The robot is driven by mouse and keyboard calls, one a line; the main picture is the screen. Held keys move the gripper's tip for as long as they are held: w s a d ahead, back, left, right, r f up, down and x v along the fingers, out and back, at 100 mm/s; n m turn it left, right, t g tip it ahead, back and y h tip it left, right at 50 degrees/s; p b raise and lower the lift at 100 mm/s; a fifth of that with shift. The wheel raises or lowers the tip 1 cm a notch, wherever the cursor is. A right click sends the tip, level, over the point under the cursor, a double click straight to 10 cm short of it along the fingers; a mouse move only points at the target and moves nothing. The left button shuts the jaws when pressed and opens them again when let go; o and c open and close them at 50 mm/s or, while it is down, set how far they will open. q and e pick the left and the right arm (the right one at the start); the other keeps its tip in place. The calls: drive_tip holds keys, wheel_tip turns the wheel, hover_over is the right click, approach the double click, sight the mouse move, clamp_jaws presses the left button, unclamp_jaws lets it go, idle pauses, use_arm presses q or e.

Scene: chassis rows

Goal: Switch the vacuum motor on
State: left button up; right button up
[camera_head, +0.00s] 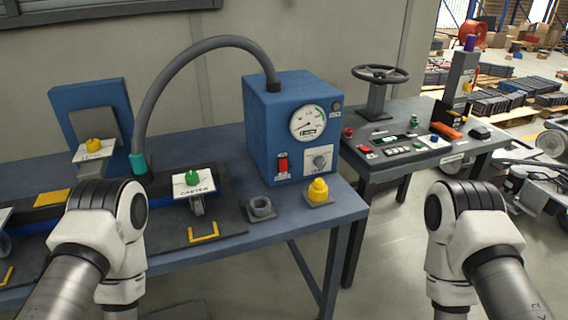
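The blue vacuum unit (263,130) stands on the blue workbench, with a round dial gauge (308,122) on its front. The gauge's red needle points to the lower left. Below the gauge, on the left, is a red switch (283,164) in a dark plate; I cannot tell its position for certain. To its right is a grey knob (319,160) on a light labelled plate. A grey hose (205,45) arcs from the unit's top down to a teal end (138,163) at the left. Both my arms show at the bottom, but neither gripper is in view.
A yellow knob-like piece (318,190) and a grey ring (261,208) sit before the unit. A white plate with a green knob (193,179) stands left of them. A second table (400,165) at the right carries a handwheel (380,74) and several buttons. Floor shows between my arms.

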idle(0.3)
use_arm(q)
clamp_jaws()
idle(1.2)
